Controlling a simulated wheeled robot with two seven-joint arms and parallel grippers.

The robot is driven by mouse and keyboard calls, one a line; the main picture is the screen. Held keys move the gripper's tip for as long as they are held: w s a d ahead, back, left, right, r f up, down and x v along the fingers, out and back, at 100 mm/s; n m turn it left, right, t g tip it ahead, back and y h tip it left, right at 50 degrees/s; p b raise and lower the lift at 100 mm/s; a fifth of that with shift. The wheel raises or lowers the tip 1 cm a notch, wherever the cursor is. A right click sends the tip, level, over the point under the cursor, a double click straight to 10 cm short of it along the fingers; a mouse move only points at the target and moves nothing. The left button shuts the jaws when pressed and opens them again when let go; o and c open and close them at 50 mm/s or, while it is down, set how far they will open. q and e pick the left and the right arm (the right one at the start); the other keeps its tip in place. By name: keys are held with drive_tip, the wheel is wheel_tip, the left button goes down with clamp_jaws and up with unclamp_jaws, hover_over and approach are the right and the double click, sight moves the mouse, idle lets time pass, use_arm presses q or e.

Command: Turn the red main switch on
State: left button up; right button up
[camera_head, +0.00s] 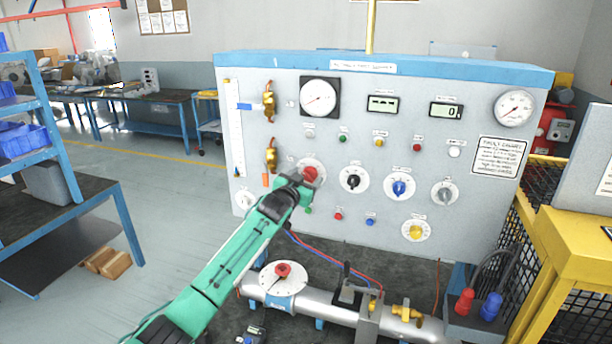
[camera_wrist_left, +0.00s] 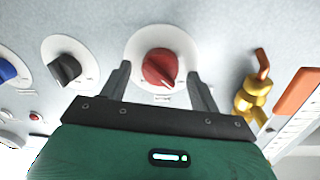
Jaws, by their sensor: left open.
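The red main switch (camera_head: 310,174) is a red knob on a round white dial plate, on the grey panel (camera_head: 290,120) of the bench. It also shows in the left wrist view (camera_wrist_left: 160,68), with its pointer slanting. My left gripper (camera_head: 302,182) is at the panel, just in front of the switch and partly covering its plate. In the left wrist view the two dark fingers (camera_wrist_left: 158,82) are apart, one on each side of the red knob. Whether they touch it I cannot tell. My right gripper is in neither view.
Beside the switch are a black knob (camera_head: 353,180), a blue knob (camera_head: 399,187) and a brass valve (camera_head: 271,155). Below, a pipe (camera_head: 325,308) carries a red-handled valve (camera_head: 283,270). A yellow frame (camera_head: 566,250) stands at the right.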

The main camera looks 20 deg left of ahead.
use_arm(q)
drive_tip(key=shift+w, duration=0.2)
drive_tip(key=c, duration=0.9)
drive_tip(key=shift+c, duration=0.2)
drive_tip(key=shift+m, duration=0.4)
drive_tip(key=m, duration=0.2)
drive_tip(key=shift+r+m, duration=0.15)
drive_tip(key=shift+m, duration=0.15)
drive_tip(key=m+p, duration=0.1)
drive_tip(key=m, duration=0.3)
drive_tip(key=shift+d, duration=0.1)
drive_tip(key=m+y+p, duration=0.1)
drive_tip(key=m+p, duration=0.1)
drive_tip(key=m, duration=0.4)
drive_tip(key=shift+g, duration=0.4)
drive_tip(key=shift+d+m+y+p, duration=0.15)
drive_tip(key=shift+m+p, duration=0.15)
drive_tip(key=shift+m, duration=0.55)
drive_tip(key=shift+m+y+p, duration=0.15)
drive_tip(key=shift+m+p, duration=0.15)
drive_tip(key=shift+m, duration=0.55)
